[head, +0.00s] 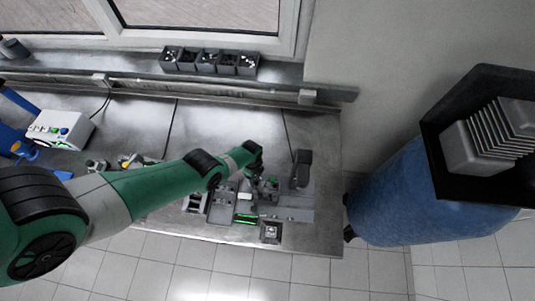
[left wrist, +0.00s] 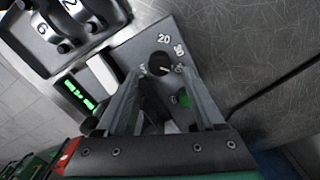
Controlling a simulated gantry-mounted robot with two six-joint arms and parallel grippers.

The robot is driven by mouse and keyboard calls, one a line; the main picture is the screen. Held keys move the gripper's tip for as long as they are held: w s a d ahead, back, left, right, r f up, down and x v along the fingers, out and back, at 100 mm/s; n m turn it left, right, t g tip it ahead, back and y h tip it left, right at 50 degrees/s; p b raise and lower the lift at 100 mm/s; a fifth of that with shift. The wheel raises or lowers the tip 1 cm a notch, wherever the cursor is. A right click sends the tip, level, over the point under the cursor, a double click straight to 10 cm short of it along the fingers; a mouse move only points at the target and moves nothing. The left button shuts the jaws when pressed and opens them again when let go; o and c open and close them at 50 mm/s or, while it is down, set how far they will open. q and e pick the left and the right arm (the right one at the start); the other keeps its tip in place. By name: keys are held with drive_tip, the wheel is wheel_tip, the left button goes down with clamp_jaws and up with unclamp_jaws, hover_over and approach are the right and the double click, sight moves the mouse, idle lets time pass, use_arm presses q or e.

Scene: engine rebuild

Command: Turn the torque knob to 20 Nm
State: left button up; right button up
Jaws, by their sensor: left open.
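The torque knob (left wrist: 158,64) is a round black dial on a grey panel (left wrist: 135,48) in the left wrist view. White numbers sit around it; the "20" (left wrist: 163,38) is above it, others are too small to read surely. A small pale mark on the knob appears to point right, away from the "20". My left gripper (left wrist: 162,78) is open, its two fingers either side of the knob; I cannot tell whether they touch it. In the head view my left gripper (head: 256,165) hangs over the bench station, hiding the knob. My right gripper is not in view.
A lit green display (left wrist: 77,89) and a white block (left wrist: 103,72) are left of the knob, with a green button (left wrist: 185,100) below right. A numbered holder (left wrist: 70,28) stands upper left. A dark upright part (head: 301,168) is right of the gripper. Small bins (head: 208,61) line the back shelf.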

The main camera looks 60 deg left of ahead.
use_arm(q)
wheel_tip(320, 180, down, 3)
drive_tip(key=shift+s+r+b, duration=0.1)
drive_tip(key=shift+r+b, duration=0.1)
drive_tip(key=shift+b, duration=0.3)
drive_tip(key=shift+a+f+b, duration=0.15)
drive_tip(key=shift+f+b, duration=0.3)
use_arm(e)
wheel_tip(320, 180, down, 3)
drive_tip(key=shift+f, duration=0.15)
use_arm(q)
clamp_jaws()
